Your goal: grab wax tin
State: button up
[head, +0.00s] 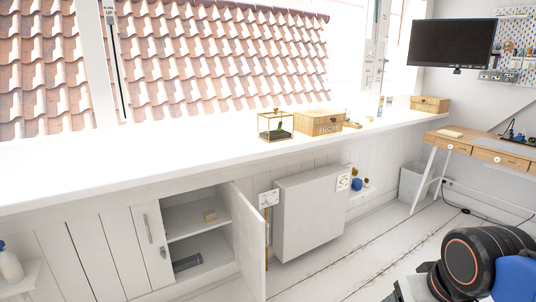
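I cannot pick out a wax tin for certain. A small tan block-like object (210,216) sits on the upper shelf inside the open white cabinet (200,225); it is too small to tell what it is. A dark grey cylinder-shaped object (187,263) lies on the cabinet floor below it. Part of my own arm, black with orange rings, shows at the lower right, far from the cabinet. My gripper and its fingertips are not in view.
The cabinet door (249,243) stands open into the room. A white panel box (311,207) is on the wall right of it. A wooden desk (480,150) stands right. Floor between is clear.

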aim_at(367, 118)
jog(key=i+l, duration=0.25)
jog(key=i, duration=0.2)
jog(key=i+l+z, duration=0.1)
jog(key=i+l, duration=0.2)
jog(key=i, duration=0.15)
jog(key=i+l, duration=0.25)
jog(key=i, duration=0.25)
jog(key=i+l+z, duration=0.15)
jog(key=i, duration=0.3)
jog(key=i+l, duration=0.25)
jog(key=i, duration=0.25)
